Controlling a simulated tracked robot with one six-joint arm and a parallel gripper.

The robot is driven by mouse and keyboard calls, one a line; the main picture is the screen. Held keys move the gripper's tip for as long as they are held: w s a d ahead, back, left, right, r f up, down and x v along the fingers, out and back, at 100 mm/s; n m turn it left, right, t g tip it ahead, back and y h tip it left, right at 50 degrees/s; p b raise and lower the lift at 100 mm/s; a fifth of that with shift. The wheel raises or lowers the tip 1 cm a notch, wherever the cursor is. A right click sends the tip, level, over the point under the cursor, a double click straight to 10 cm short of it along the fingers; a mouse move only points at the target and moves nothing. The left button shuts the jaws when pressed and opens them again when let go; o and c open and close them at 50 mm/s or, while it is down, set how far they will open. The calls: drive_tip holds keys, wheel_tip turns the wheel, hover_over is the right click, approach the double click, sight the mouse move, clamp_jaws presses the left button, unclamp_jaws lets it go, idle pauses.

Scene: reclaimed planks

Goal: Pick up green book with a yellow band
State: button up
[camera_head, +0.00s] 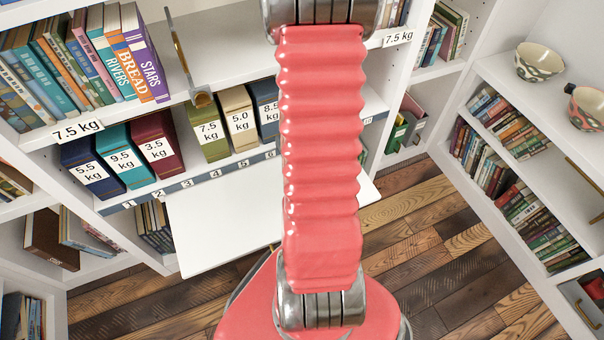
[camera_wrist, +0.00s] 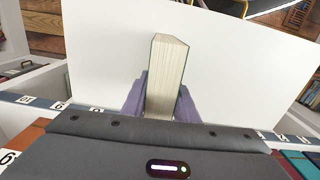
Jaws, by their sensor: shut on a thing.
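My gripper (camera_wrist: 162,100) shows in the wrist view, its two purple fingers closed on either side of a book (camera_wrist: 168,68). The book stands on end between them, with cream page edges facing the camera and a thin green cover edge; no yellow band shows from this side. It is over the white fold-out board (camera_wrist: 105,50); whether it touches the board I cannot tell. In the head view my red arm hides the gripper and the held book.
The white board (camera_head: 225,225) juts out below a shelf of thick weight-labelled volumes, including an olive green one (camera_head: 207,128) marked 7.5 kg. Bowls (camera_head: 540,62) stand on the right unit. Wooden floor (camera_head: 410,225) is clear.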

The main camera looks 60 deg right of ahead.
clamp_jaws()
drive_tip(key=shift+r, duration=0.1)
drive_tip(key=shift+r, duration=4.95)
